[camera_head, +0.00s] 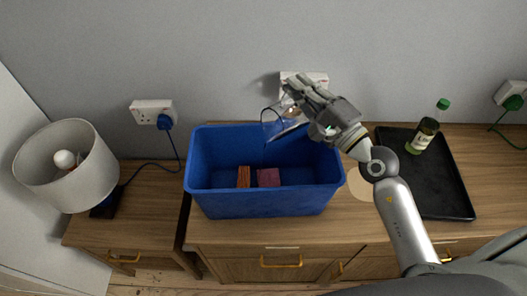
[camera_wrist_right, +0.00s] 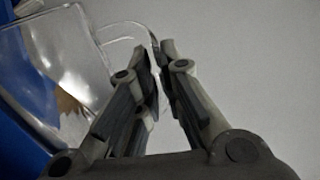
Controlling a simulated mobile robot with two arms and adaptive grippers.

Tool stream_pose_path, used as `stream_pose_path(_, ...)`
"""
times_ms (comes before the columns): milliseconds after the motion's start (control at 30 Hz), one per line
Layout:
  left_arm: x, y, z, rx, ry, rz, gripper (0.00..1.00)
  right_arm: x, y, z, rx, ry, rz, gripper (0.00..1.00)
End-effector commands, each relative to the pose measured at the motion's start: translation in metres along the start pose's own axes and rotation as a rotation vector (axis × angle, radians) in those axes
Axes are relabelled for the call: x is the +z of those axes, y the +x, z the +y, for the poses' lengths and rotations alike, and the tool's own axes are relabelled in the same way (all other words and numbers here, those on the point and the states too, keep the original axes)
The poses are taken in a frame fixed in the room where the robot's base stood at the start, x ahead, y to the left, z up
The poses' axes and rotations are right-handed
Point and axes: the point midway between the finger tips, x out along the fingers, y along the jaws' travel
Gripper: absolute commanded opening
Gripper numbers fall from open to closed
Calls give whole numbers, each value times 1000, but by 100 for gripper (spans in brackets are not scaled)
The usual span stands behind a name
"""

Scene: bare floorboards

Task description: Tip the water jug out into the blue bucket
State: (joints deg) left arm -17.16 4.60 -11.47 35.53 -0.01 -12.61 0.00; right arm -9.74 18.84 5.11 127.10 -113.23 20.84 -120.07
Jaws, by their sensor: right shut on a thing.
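The blue bucket (camera_head: 265,207) is an open rectangular tub on the wooden cabinet, with two reddish-brown blocks inside. The clear water jug (camera_head: 271,124) is over the bucket's back right part and looks tilted. My right gripper (camera_head: 298,90) hides part of it. In the right wrist view, the jug (camera_wrist_right: 65,60) fills the left side, and my right gripper (camera_wrist_right: 160,62) is shut on its clear handle. Blue shows behind the jug there. I cannot tell how much water is in it. My left gripper is not in view.
A black tray (camera_head: 447,185) with a green-capped bottle (camera_head: 422,136) lies right of the bucket. A round beige disc (camera_head: 360,184) is beside the tray. A lamp (camera_head: 62,165) stands at left, its blue cable running to a wall socket (camera_head: 150,107). The wall is close behind.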

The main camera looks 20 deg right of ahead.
Motion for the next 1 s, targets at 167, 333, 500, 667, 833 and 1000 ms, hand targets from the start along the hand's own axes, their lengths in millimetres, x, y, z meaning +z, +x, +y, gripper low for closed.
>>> stream_pose_path(167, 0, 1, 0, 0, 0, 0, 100, 2, 0, -1, -4, -13, -3, 0)
stream_pose_path(333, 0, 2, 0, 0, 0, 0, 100, 1, 0, 0, -3, -25, -6, 0)
stream_pose_path(500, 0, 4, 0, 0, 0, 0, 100, 2, 0, 0, -4, -38, -8, 0)
stream_pose_path(667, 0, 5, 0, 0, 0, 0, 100, 3, 0, 0, -4, -51, -11, 0)
stream_pose_path(833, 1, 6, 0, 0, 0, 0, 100, 5, 0, 1, -4, -66, -14, 0)
stream_pose_path(1000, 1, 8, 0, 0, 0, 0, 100, 6, 0, 2, -4, -83, -17, 0)
